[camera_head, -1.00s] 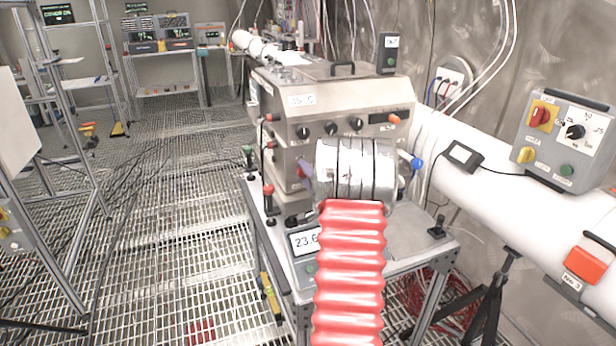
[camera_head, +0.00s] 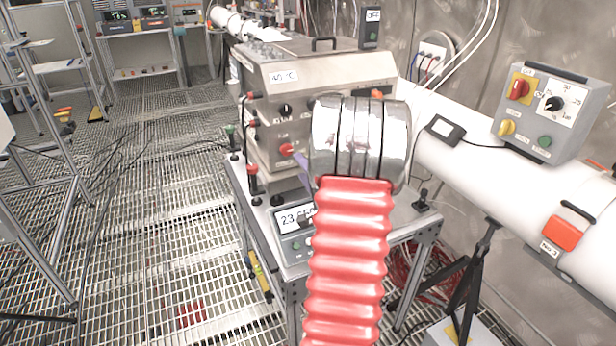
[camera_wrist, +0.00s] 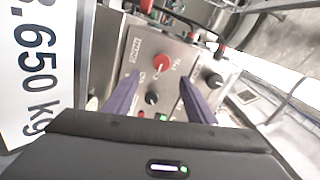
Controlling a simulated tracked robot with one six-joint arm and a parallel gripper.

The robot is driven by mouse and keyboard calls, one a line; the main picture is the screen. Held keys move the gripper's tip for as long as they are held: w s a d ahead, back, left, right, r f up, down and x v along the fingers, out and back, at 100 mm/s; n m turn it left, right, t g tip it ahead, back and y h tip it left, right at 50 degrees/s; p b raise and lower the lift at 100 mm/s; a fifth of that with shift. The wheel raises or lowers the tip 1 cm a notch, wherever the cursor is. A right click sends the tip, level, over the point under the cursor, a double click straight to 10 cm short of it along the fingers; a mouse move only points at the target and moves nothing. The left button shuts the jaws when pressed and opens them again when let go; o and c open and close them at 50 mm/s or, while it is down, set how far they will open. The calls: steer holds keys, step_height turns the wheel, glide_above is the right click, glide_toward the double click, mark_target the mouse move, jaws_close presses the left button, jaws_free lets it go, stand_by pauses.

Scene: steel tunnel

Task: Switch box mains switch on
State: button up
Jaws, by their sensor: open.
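A grey switch box (camera_head: 553,112) sits on the white pipe at the right of the head view. It carries a red rotary switch on a yellow plate (camera_head: 520,88), a black dial, a yellow knob and a green button. The switch position is too small to read. My gripper shows in the wrist view (camera_wrist: 160,78) as two purple fingers, spread apart and empty. Between and beyond them is a steel panel with a red knob (camera_wrist: 161,63) and a black knob (camera_wrist: 152,98). In the head view my silver wrist and red sleeve hide most of the gripper.
A steel cabinet (camera_head: 325,68) with knobs stands on a cart behind my arm.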

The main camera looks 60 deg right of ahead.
steer(key=shift+v, duration=1.65)
steer(key=shift+w+a+r, duration=0.15)
steer(key=shift+w+a, duration=0.05)
steer(key=shift+w, duration=0.1)
steer(key=w+a+r+n+g+y, duration=0.1)
steer(key=w+a+r+n, duration=0.15)
steer(key=a, duration=0.25)
steer(key=w+a+r+n+g, duration=0.1)
steer(key=w+a+n, duration=0.2)
steer(key=w+a, duration=0.1)
steer(key=a+r+n+g+y, duration=0.25)
steer(key=a+n, duration=0.25)
steer(key=a, duration=1)
steer(key=s+a+n+g+y, duration=0.2)
steer(key=s+a+n, duration=0.4)
steer(key=a, duration=0.7)
steer(key=s+a+n+g+y, duration=0.3)
steer(key=s+a+n, duration=0.2)
steer(key=s+a, duration=0.5)
steer(key=a, duration=0.3)
steer(key=shift+s+a+n+y, duration=0.3)
steer(key=shift+s+n+y, duration=0.05)
steer(key=shift+s, duration=0.05)
